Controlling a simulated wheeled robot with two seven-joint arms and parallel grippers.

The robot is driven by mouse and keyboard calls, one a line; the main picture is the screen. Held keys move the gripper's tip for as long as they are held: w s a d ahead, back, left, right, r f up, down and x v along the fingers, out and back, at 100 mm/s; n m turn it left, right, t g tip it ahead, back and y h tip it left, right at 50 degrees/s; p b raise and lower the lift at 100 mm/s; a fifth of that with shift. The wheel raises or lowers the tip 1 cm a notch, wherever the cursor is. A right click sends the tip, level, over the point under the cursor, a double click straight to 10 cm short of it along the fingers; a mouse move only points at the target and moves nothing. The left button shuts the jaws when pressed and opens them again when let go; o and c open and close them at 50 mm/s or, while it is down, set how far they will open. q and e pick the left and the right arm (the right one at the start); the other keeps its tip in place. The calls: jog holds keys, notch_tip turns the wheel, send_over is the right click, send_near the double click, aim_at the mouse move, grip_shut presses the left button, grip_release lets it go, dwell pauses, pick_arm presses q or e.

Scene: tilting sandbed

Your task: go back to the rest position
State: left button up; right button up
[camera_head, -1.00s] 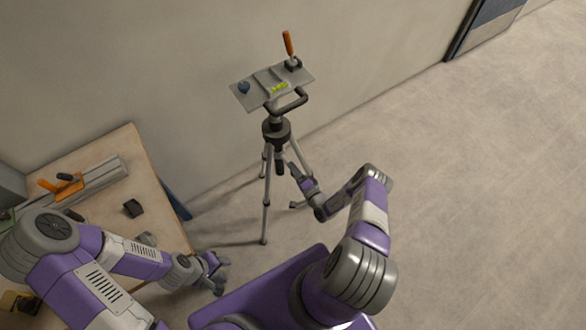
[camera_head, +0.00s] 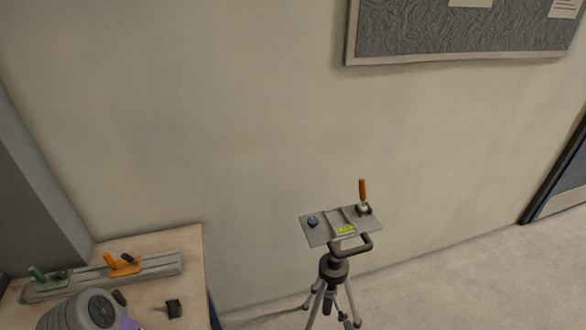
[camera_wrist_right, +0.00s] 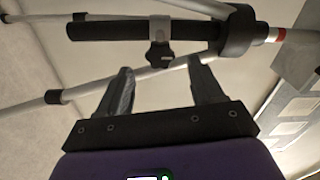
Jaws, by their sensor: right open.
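My right gripper (camera_wrist_right: 162,85) is open in the right wrist view, its two dark fingers apart with nothing gripped between them. Just beyond the fingertips is the tripod (camera_wrist_right: 115,30), with a black tube, a small knob and silver legs; I cannot tell whether the fingers touch it. In the head view the tripod (camera_head: 334,268) stands upright before the wall and carries a grey tilting plate (camera_head: 317,236). My left gripper is out of view; only a grey joint of my left arm shows at the lower left.
On the plate are a blue piece (camera_head: 313,221), a yellow-green level (camera_head: 346,230) and an orange-handled tool (camera_head: 362,192). A wooden table (camera_head: 190,265) at lower left holds a long grey rail (camera_head: 80,284), orange and green handled tools and a black block (camera_head: 174,308). Open floor lies right of the tripod.

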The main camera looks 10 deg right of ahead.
jog(key=s+a+r+n+g+y, duration=0.25)
jog(key=a+g+y, duration=0.2)
jog(key=a, duration=0.25)
jog(key=s+a+r+n+g+y, duration=0.1)
jog(key=s+a+n+g+y, duration=0.15)
jog(key=a+g+y, duration=0.4)
jog(key=s+a+r+n+g+y, duration=0.1)
jog(key=s+a+g, duration=0.25)
jog(key=a, duration=0.55)
jog(key=s+r+n+g+h, duration=0.1)
jog(key=s+n+g+h, duration=0.3)
jog(key=s+g, duration=0.45)
notch_tip(320, 180, up, 6)
jog(key=d+n+t+h, duration=0.1)
jog(key=n+t+h, duration=0.1)
jog(key=t+h, duration=0.3)
jog(key=shift+w+d+t, duration=0.3)
jog(key=shift+w+d, duration=0.05)
jog(key=shift+w, duration=0.05)
